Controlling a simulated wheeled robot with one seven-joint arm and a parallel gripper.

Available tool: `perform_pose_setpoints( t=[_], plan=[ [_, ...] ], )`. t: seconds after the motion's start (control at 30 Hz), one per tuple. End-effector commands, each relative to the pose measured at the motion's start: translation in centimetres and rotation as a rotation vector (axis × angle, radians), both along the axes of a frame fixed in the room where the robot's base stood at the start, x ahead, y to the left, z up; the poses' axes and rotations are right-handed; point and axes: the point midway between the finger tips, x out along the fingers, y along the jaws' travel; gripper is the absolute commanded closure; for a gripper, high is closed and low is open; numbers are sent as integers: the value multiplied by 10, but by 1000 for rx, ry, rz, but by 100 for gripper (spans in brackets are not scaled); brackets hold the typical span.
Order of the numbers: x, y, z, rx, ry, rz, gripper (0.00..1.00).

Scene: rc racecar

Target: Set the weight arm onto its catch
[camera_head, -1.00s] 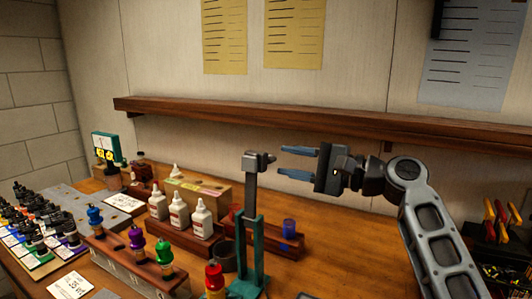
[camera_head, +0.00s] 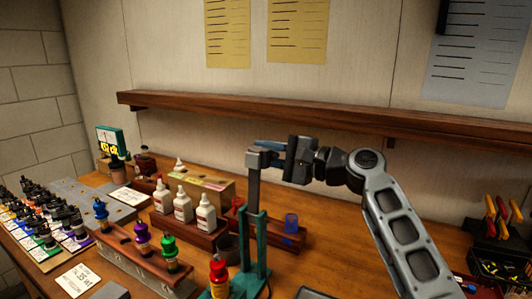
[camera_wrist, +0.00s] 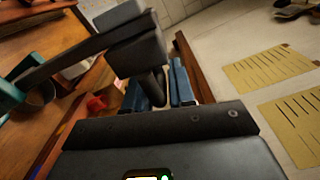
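The weight arm (camera_head: 253,190) is a grey bar standing upright in a teal stand (camera_head: 262,245), with a dark block (camera_head: 260,159) at its top. In the wrist view the block (camera_wrist: 135,45) is large at upper left, with a short dark peg (camera_wrist: 152,85) pointing down from it. My gripper (camera_head: 268,148) is open, its blue fingers at the block. In the wrist view the peg appears between the two fingers of my gripper (camera_wrist: 160,88); I cannot tell if either touches it. I cannot make out the catch.
Glue bottles (camera_head: 183,206) stand in a wooden rack left of the stand, and a red-capped bottle (camera_head: 218,278) stands in front. A wooden shelf (camera_head: 300,117) runs along the wall behind my gripper.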

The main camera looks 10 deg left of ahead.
Motion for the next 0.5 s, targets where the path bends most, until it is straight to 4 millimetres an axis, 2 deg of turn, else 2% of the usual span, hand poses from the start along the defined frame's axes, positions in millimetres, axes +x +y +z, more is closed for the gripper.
perform_pose_setpoints(
  t=[0.03, 0.23, 0.5],
  plan=[
    [0, 0, 0, 0, 0, 0, 81],
    [0, 0, 1, 1, 0, 0, 100],
    [0, -1, 2, 2, -2, -2, 100]
  ],
)
